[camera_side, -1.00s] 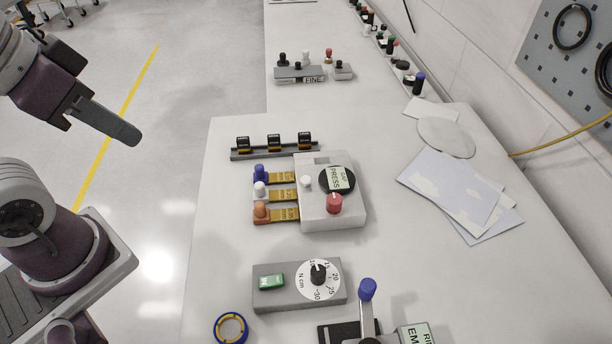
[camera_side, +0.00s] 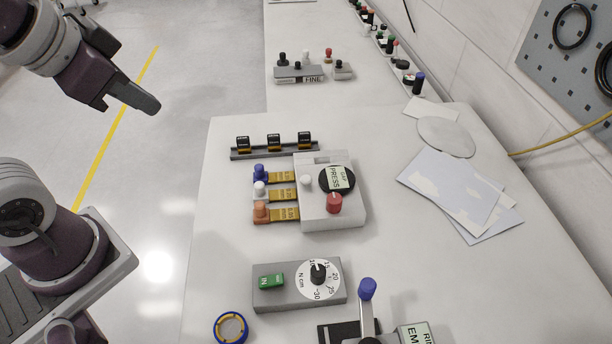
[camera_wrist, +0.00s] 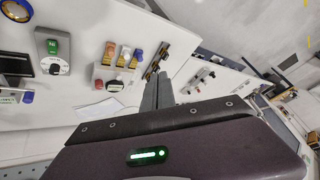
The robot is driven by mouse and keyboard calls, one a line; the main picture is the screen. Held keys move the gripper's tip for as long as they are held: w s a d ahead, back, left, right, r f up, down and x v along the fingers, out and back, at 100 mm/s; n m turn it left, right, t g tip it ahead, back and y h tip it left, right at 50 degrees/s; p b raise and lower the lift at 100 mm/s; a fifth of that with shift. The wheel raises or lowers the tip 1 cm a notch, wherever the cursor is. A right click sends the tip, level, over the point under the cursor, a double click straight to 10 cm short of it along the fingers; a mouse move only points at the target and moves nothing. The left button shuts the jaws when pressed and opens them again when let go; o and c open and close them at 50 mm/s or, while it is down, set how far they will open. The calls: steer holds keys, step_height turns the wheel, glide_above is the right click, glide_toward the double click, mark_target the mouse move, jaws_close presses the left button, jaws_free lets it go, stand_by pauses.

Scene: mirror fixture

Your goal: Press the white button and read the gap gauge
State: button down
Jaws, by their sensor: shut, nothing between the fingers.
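The gap gauge (camera_side: 345,214) is a white block with a black round dial (camera_side: 349,184) labelled PRESS and a red knob (camera_side: 334,203). A small white round button (camera_side: 306,180) sits on its left part. Three brass strips join its left side, with blue, white (camera_side: 260,188) and orange caps. My gripper (camera_side: 153,106) is up at the left of the side view, over the floor and well apart from the gauge. Its fingers also show in the wrist view (camera_wrist: 157,88), together and empty. The gauge's reading is too small to tell.
A dark rail (camera_side: 275,151) with three clips stands behind the gauge. A grey box (camera_side: 262,300) with a green switch and dial is in front. A blue-capped lever (camera_side: 368,290) stands near the front edge. Cloud-printed sheets (camera_side: 450,190) lie at right.

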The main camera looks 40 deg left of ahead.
steer(key=w+a+m+t+y, duration=0.15)
steer(key=w+m, duration=0.25)
steer(key=w, duration=0.5)
steer(key=m+h, duration=0.9)
steer(key=m, duration=0.2)
glide_above(300, 179)
step_height(300, 179, down, 9)
steer(key=shift+d+m+g, duration=0.1)
steer(key=shift+m+g, duration=0.2)
steer(key=shift+g, duration=0.25)
steer(key=shift+f, duration=4.45)
